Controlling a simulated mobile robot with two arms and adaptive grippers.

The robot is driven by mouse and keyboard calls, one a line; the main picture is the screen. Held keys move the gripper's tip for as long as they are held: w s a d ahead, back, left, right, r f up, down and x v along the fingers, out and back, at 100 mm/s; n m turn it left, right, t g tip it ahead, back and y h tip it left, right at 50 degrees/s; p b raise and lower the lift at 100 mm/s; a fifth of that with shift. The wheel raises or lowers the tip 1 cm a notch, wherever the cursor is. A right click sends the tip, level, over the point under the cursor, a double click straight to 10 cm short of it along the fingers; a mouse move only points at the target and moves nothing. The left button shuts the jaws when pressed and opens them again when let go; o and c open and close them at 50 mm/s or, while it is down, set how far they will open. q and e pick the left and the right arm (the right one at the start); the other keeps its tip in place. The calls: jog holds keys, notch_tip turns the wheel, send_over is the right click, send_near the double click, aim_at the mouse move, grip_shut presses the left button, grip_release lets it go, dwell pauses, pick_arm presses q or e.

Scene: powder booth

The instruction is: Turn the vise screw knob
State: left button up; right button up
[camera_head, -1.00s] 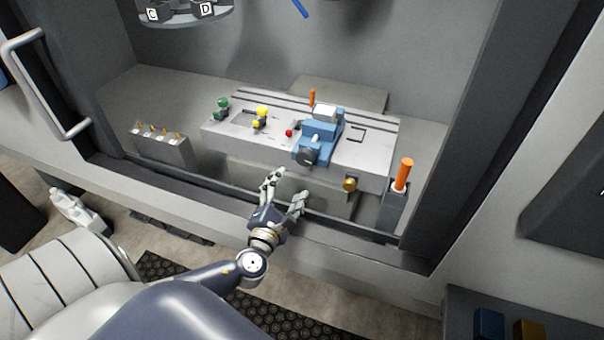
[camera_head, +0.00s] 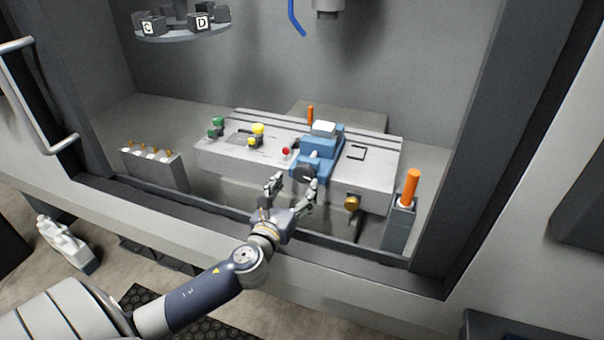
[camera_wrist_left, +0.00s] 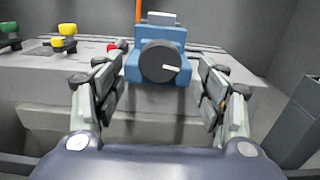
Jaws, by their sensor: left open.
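The blue vise (camera_head: 320,150) sits on the pale machine table (camera_head: 226,161). Its dark round screw knob (camera_head: 304,173) faces the front. In the left wrist view the knob (camera_wrist_left: 161,61) is a dark disc with a white mark pointing right, on the front of the vise (camera_wrist_left: 137,71). My left gripper (camera_head: 294,182) is open, with its fingers at either side of and just in front of the knob. In the wrist view its fingertips (camera_wrist_left: 158,72) frame the knob with clear gaps. I cannot tell whether the fingertips reach past the knob's face. My right gripper is not in view.
A red knob (camera_head: 286,151), yellow parts (camera_head: 257,130) and green parts (camera_head: 216,127) stand left of the vise. A brass knob (camera_head: 352,203) and an orange handle (camera_head: 411,187) in a grey holder are to the right. The booth's front sill (camera_head: 225,214) runs below my arm.

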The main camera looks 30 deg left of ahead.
aim_at(302, 176)
pick_arm(q)
jog(key=shift+p+x, duration=0.3)
jog(key=shift+x, duration=2.45)
jog(key=shift+s, duration=0.1)
jog(key=c, duration=1.1)
